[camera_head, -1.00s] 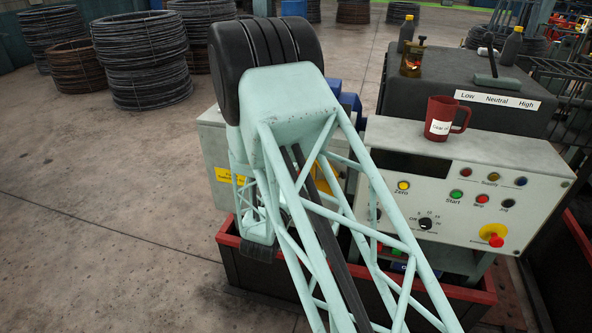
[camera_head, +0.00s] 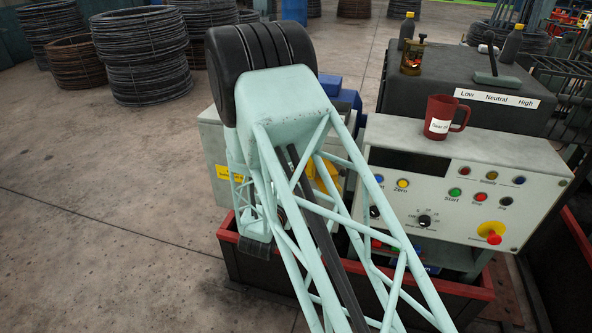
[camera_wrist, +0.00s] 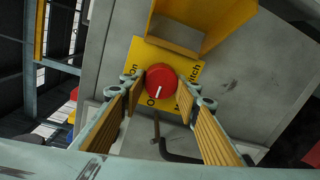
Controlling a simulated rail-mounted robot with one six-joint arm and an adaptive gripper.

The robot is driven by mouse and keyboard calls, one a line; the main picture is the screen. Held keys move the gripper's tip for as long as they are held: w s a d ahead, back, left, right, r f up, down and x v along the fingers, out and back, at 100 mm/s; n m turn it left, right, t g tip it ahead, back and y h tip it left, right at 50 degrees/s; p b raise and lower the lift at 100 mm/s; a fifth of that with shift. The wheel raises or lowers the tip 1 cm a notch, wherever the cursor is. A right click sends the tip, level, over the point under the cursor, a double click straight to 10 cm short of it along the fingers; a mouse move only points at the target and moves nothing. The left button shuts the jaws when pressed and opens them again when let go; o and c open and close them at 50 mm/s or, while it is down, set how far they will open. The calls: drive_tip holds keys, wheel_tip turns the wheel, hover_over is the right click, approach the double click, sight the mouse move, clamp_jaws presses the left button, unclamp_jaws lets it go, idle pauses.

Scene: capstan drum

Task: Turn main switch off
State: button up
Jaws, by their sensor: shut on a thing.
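The main switch is a round red knob (camera_wrist: 160,81) with a white line, on a yellow plate (camera_wrist: 135,52) lettered "On" at its left. In the wrist view the white line points down, toward a label that starts with "O" and is partly hidden. My gripper (camera_wrist: 161,90) has one finger on each side of the knob, shut on it.
A yellow box-like guard (camera_wrist: 200,22) stands just above the knob in the wrist view. A bent dark rod (camera_wrist: 172,152) lies below it. Right of my arm, a control panel (camera_head: 405,205) carries buttons and a red stop button (camera_head: 494,238). A red mug (camera_head: 438,118) stands on top.

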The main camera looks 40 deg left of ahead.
drive_tip(key=o, duration=0.6)
drive_tip(key=shift+s, duration=0.2)
drive_tip(key=shift+v, duration=5.85)
drive_tip(key=shift+w+d, duration=0.1)
